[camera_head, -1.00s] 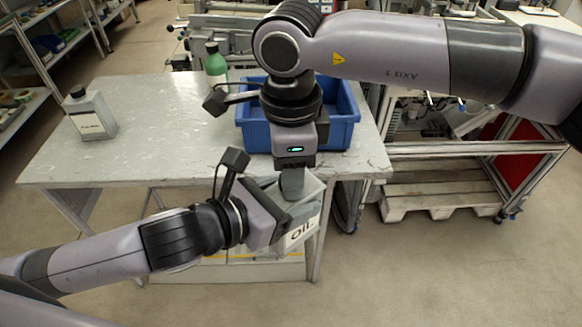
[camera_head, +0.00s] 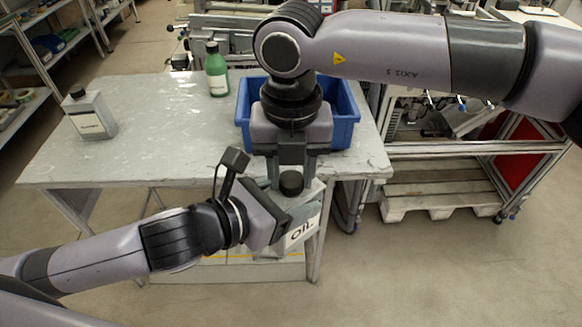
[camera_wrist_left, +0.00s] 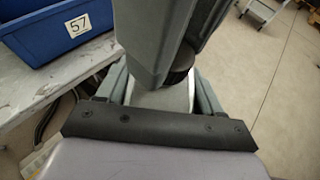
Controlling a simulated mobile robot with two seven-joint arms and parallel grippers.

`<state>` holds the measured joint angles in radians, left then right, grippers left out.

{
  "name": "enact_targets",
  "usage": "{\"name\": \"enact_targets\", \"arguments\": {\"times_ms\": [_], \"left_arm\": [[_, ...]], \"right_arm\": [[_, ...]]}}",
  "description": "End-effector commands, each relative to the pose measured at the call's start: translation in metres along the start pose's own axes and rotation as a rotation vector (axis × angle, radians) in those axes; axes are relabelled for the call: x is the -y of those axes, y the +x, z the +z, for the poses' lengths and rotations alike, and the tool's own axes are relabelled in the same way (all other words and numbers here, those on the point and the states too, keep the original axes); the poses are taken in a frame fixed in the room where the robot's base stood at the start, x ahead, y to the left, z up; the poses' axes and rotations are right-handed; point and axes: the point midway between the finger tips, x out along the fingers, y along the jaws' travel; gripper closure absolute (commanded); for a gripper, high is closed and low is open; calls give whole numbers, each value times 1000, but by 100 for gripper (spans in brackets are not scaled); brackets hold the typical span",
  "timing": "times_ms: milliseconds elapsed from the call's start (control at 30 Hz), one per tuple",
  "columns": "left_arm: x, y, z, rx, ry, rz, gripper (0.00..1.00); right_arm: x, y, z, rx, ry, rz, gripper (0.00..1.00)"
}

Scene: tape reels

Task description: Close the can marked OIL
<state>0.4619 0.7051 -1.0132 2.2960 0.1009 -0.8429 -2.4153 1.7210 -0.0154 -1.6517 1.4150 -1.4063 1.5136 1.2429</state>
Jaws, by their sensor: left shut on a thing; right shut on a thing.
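The grey can marked OIL (camera_head: 302,230) is in front of the table edge in the head view, tilted, its label facing out. My left gripper (camera_head: 280,212) is shut on the can's body from the left. A black cap (camera_head: 291,183) is at the can's top, between the fingers of my right gripper (camera_head: 292,176), which is shut on it from above. In the left wrist view, the cap (camera_wrist_left: 178,78) shows partly behind a grey finger of my right gripper, over the can's pale top (camera_wrist_left: 165,99). The fingers hide whether the cap is fully seated.
A green bottle (camera_head: 217,75) and another grey capped can (camera_head: 92,118) stand farther left. The table's middle left is clear.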

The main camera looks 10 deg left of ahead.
Motion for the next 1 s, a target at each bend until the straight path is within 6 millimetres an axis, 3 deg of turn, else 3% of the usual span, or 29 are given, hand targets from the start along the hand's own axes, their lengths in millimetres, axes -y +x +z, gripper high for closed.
{"name": "enact_targets", "arguments": {"times_ms": [700,900,933,1000], "left_arm": [[1,0,0,0,0,-2,100],[1,0,0,0,0,-2,100],[1,0,0,0,0,-2,100],[1,0,0,0,0,-2,100]], "right_arm": [[1,0,0,3,1169,4,89],[1,0,0,2,1241,5,89],[1,0,0,2,1240,5,58],[1,0,0,2,1239,4,35]]}}
